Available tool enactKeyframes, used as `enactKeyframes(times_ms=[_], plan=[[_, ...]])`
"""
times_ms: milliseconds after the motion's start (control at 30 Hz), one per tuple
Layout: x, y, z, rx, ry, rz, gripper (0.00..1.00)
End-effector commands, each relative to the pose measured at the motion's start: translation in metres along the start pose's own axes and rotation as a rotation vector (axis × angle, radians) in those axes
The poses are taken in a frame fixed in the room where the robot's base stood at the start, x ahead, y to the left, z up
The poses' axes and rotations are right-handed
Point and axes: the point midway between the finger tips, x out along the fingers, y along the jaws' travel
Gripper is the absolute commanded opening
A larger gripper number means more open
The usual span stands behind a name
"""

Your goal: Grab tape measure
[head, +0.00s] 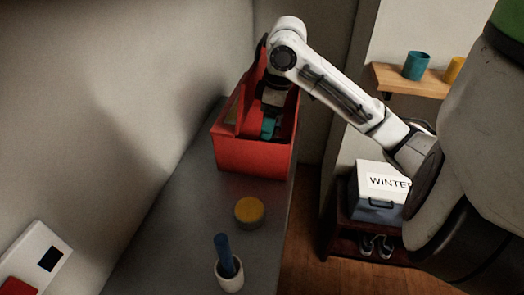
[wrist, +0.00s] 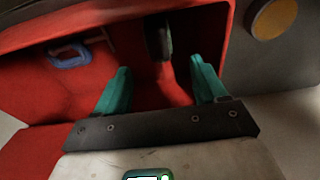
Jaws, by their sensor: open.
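My gripper (head: 268,130) reaches down into the red toolbox (head: 250,158) on the grey counter. In the wrist view its two teal fingers (wrist: 160,66) are apart, with nothing held between them. A dark, narrow object (wrist: 159,38) stands in the toolbox just beyond the fingertips, in line with the gap. It may be the tape measure, but its shape is too dim to be sure. A blue C-shaped object (wrist: 72,57) lies at the left in the toolbox. The toolbox walls and my arm hide most of the contents in the head view.
A round yellow-topped object (head: 249,210) sits on the counter in front of the toolbox. Nearer is a white cup (head: 229,277) holding a blue item. The toolbox walls and upright handle part (head: 250,92) stand close around my gripper. A wall shelf (head: 396,80) is at right.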

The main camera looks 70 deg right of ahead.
Motion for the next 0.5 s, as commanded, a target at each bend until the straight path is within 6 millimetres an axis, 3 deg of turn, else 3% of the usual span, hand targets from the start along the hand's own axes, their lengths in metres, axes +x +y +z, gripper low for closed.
enactKeyframes(times_ms=[100, 333, 500], plan=[[0.016, 0.0, 0.0, 0.002, 0.001, -0.003, 0.71], [0.032, 0.0, 0.002, 0.002, 0.001, -0.003, 0.71], [0.057, 0.0, 0.005, 0.003, 0.0, -0.005, 0.71]])
